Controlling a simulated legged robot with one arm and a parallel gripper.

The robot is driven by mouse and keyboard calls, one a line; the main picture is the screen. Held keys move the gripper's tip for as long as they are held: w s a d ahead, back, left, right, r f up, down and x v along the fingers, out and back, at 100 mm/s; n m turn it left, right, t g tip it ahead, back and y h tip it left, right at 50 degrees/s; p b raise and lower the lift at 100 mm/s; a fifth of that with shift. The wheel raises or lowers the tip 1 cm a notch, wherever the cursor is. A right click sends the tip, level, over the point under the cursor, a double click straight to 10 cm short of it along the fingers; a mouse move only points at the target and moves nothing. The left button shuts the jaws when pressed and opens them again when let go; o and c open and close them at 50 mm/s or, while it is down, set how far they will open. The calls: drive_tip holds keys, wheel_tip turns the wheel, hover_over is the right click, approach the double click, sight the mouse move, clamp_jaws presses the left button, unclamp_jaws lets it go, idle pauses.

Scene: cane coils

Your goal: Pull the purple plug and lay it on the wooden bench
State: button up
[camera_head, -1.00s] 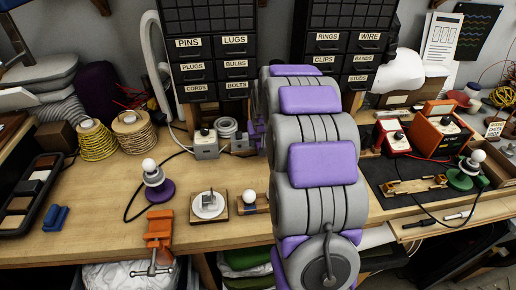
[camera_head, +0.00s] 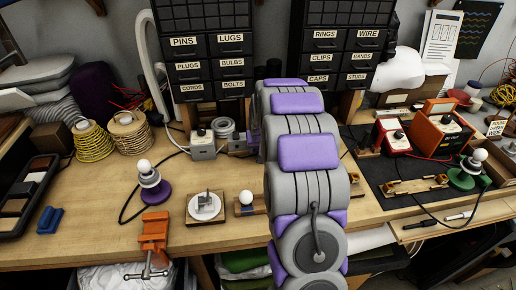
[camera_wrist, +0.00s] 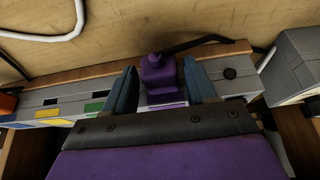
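The purple plug (camera_wrist: 160,76) stands in a grey socket strip (camera_wrist: 58,113) in the wrist view, with a dark cable running off to the upper right. My gripper (camera_wrist: 160,68) has one blue-grey finger on each side of the plug. The fingers are open, with a narrow gap seeming to show on each side. The wooden bench (camera_head: 105,225) has bare wood at the front left in the head view. My arm hides most of the plug area there.
On the bench stand a bulb on a purple base (camera_head: 152,183), an orange clamp (camera_head: 154,232), a white round socket (camera_head: 205,206) and a grey box with a knob (camera_head: 203,146). Yellow cane coils (camera_head: 92,140) stand left. Black drawers (camera_head: 205,62) rise behind. Bare wood lies between the front items.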

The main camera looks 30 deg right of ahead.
drive_tip(key=c, duration=0.8)
drive_tip(key=shift+s, duration=0.1)
drive_tip(key=shift+s+a, duration=0.35)
drive_tip(key=shift+s, duration=0.3)
drive_tip(key=shift+s+a, duration=0.35)
drive_tip(key=shift+s, duration=0.3)
drive_tip(key=shift+s+a, duration=0.35)
drive_tip(key=shift+s, duration=0.3)
drive_tip(key=shift+r, duration=0.1)
drive_tip(key=shift+r+p, duration=1.05)
drive_tip(key=shift+r, duration=0.6)
